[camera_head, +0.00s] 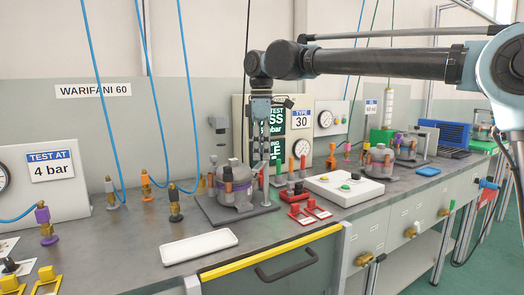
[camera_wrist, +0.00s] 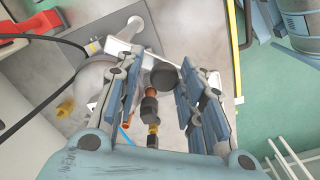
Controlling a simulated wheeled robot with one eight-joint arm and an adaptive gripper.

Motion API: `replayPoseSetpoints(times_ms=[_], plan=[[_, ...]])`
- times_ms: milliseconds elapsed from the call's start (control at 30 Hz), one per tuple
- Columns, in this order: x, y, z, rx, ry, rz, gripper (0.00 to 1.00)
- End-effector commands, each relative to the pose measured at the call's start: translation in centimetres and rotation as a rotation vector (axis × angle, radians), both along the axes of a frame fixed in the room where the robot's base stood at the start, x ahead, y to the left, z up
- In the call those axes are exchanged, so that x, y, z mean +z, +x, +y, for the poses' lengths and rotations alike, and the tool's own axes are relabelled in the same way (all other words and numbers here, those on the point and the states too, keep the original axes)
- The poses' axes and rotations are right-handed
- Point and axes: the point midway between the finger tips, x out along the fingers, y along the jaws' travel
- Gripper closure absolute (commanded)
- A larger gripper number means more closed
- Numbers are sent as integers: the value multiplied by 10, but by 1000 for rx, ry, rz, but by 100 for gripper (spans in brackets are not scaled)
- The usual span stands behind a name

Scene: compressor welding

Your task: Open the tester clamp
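My gripper (camera_head: 261,172) points down at the grey compressor unit (camera_head: 238,199) on the bench in the head view. The unit stands on a dark plate and carries dark fittings with orange parts (camera_head: 228,178). In the wrist view, the two fingers of my gripper (camera_wrist: 168,72) are apart. A dark round knob (camera_wrist: 164,77) shows between them, with black, orange and brass fittings (camera_wrist: 150,106) below it. I cannot tell whether the fingers touch the knob. Which part is the tester clamp is not clear; the fingers partly hide the unit.
A white button box (camera_head: 344,188) and red-and-white blocks (camera_head: 301,214) stand right of the unit. A white tray (camera_head: 199,246) lies in front. Several coloured fittings and hanging blue hoses are at the left. A yellow-edged drawer (camera_head: 275,252) fronts the bench.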

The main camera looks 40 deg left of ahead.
Motion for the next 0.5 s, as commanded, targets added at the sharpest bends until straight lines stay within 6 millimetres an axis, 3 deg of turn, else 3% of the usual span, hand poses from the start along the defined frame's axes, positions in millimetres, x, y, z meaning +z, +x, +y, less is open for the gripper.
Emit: replayPoseSetpoints(times_ms=[367, 500], plan=[[1, -5, 0, 4, -2, 1, 54], [11, -5, 0, 4, -3, 2, 54]])
